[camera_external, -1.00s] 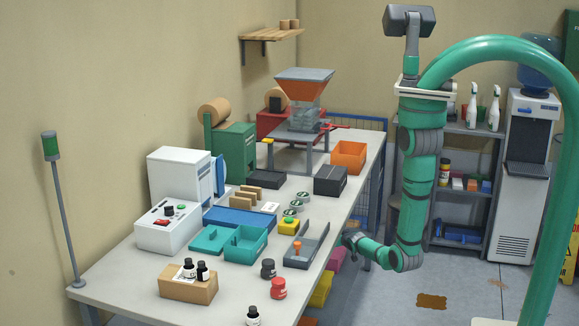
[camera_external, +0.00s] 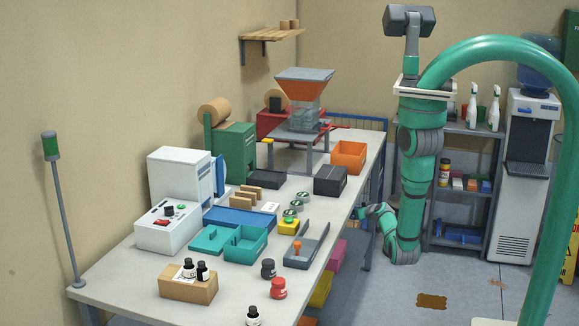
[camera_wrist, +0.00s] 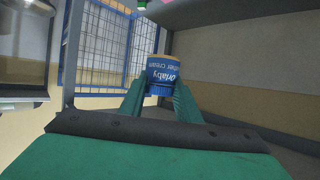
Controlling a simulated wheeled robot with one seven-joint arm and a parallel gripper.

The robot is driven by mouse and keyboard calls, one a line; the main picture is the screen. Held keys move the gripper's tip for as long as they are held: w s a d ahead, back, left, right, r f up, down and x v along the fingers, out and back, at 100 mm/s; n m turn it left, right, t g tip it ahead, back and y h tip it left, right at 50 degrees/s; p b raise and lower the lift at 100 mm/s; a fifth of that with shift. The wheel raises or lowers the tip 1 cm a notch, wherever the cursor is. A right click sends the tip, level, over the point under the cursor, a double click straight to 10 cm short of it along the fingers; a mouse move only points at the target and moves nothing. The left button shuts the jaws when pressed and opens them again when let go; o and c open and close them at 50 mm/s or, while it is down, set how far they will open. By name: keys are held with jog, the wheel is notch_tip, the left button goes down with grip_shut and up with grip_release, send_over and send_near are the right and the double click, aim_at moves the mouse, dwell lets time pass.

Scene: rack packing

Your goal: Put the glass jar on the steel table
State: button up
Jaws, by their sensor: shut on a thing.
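In the external view my gripper (camera_external: 359,213) is small, low beside the right edge of the long grey-topped table (camera_external: 225,290), and the jar cannot be made out there. This long table is the likely steel table.
The table carries a teal tray (camera_external: 245,243), a black box (camera_external: 330,181), an orange bin (camera_external: 349,156) and a hopper stand (camera_external: 304,90). Its near front strip is partly clear. A grey shelf (camera_external: 470,195) stands behind my arm. A blue mesh panel (camera_wrist: 100,48) is left of the jar.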

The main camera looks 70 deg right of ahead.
jog(key=s+d+r+n, duration=0.1)
jog(key=s+d+r, duration=0.3)
jog(key=r, duration=0.3)
jog(key=s+d+r+t+y, duration=0.1)
jog(key=s+d+r, duration=0.25)
jog(key=r, duration=0.35)
jog(key=s+d+r+n, duration=0.1)
jog(key=s+d+r, duration=0.35)
jog(key=r, duration=0.25)
jog(key=w+a+r+n+t+y, duration=0.2)
jog(key=w+a+r+y, duration=0.15)
jog(key=r, duration=0.55)
jog(key=w+a+r+n+t+y, duration=0.1)
jog(key=w+a+r+n+y, duration=0.15)
jog(key=a+r, duration=0.45)
jog(key=w+d+f, duration=0.2)
jog(key=d, duration=0.2)
jog(key=w+d+f, duration=0.2)
jog(key=d, duration=0.3)
jog(key=w+d+f, duration=0.3)
jog(key=d, duration=0.2)
jog(key=shift+d+f, duration=0.2)
jog(key=shift+f, duration=1.7)
jog(key=o, duration=1.2)
jog(key=shift+c, duration=0.2)
